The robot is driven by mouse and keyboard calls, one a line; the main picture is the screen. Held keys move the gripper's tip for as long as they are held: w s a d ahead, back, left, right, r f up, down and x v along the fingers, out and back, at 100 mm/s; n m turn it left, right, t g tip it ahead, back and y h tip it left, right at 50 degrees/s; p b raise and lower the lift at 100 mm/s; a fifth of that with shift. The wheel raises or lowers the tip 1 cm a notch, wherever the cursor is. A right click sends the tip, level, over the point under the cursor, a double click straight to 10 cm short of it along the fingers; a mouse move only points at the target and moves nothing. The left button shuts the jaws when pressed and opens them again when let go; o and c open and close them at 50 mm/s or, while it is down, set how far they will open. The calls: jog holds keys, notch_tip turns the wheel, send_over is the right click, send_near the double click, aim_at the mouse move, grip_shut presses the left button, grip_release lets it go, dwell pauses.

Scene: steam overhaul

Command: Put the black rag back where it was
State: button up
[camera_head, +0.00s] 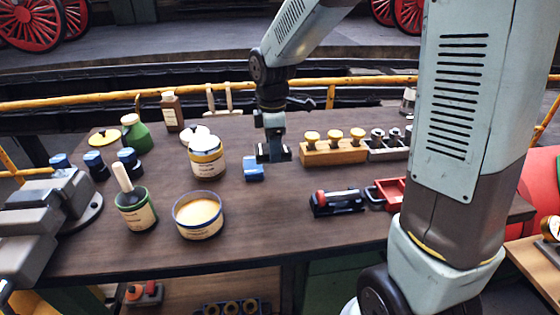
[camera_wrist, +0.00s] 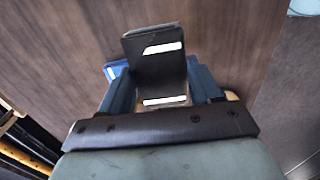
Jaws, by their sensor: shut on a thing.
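In the head view the rag is hard to tell from the dark fingers. A blue folded piece (camera_head: 254,169) lies on the bench just below and beside the gripper; part of it shows behind the black rag in the wrist view (camera_wrist: 112,70). I cannot tell whether the two touch.
The wooden block (camera_head: 333,154) stands close to the right. A labelled tin (camera_head: 207,160) and an open tin of cream paste (camera_head: 199,218) stand to the left. A black and red tool (camera_head: 337,203) lies front right. Bare bench (camera_head: 265,210) lies in front.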

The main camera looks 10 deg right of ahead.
jog(key=w+d+f, duration=0.1)
jog(key=w+f, duration=0.2)
jog(key=f, duration=0.1)
jog(key=w+d+f, duration=0.1)
jog(key=w+f, duration=0.1)
jog(key=shift+w+d, duration=0.3)
jog(key=shift+w, duration=0.05)
jog(key=shift+w+d+f, duration=0.15)
jog(key=shift+w+f, duration=0.2)
jog(key=shift+f, duration=1.55)
jog(key=o, duration=0.9)
jog(key=shift+f, duration=0.1)
jog(key=shift+o, duration=0.2)
